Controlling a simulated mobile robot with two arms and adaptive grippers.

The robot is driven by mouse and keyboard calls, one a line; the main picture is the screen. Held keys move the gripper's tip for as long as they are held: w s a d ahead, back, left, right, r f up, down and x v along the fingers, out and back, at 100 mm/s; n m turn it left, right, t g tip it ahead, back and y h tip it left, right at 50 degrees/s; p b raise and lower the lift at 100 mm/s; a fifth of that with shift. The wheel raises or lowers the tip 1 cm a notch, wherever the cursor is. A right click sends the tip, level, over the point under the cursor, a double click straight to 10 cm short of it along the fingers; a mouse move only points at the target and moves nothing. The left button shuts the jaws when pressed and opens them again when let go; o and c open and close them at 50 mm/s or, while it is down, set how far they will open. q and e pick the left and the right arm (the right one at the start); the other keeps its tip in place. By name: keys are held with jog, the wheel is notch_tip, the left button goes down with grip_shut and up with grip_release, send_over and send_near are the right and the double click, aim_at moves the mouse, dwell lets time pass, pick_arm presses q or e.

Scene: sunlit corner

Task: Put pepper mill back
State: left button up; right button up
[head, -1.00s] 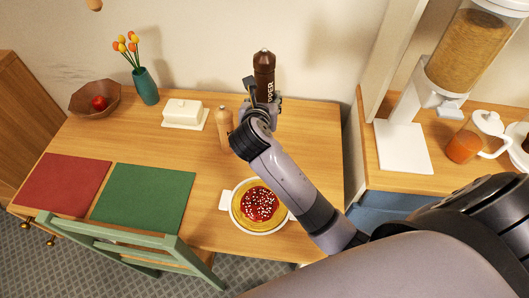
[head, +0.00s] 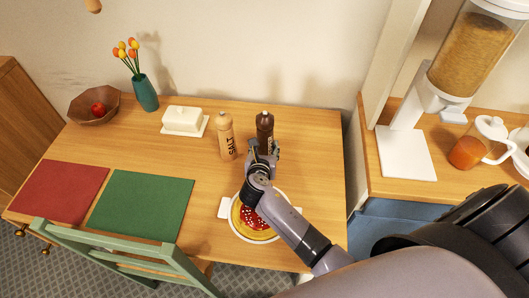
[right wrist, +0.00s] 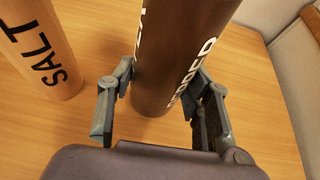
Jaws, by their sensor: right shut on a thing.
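The dark brown pepper mill (head: 264,124) is upright at the back right of the wooden table, just right of the light wood salt mill (head: 226,137). My right gripper (head: 263,150) is shut on its lower body, from the front. In the right wrist view the fingers (right wrist: 165,80) lie on both sides of the pepper mill (right wrist: 178,45), and the salt mill (right wrist: 42,50) stands apart to the left. The mill's base is at or very near the tabletop; I cannot tell if it touches. My left gripper is not in view.
A white plate (head: 224,208) with a topped pancake lies under my right arm. A white butter dish (head: 184,121), teal vase (head: 145,93) and bowl (head: 84,114) stand further left. Red (head: 57,190) and green (head: 140,205) mats lie in front. A dispenser (head: 405,150) stands on the right counter.

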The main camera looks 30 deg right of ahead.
jog(key=shift+w+f, duration=0.1)
jog(key=shift+f, duration=0.7)
jog(key=shift+f, duration=0.15)
jog(key=o, duration=1.4)
jog(key=v, duration=1.2)
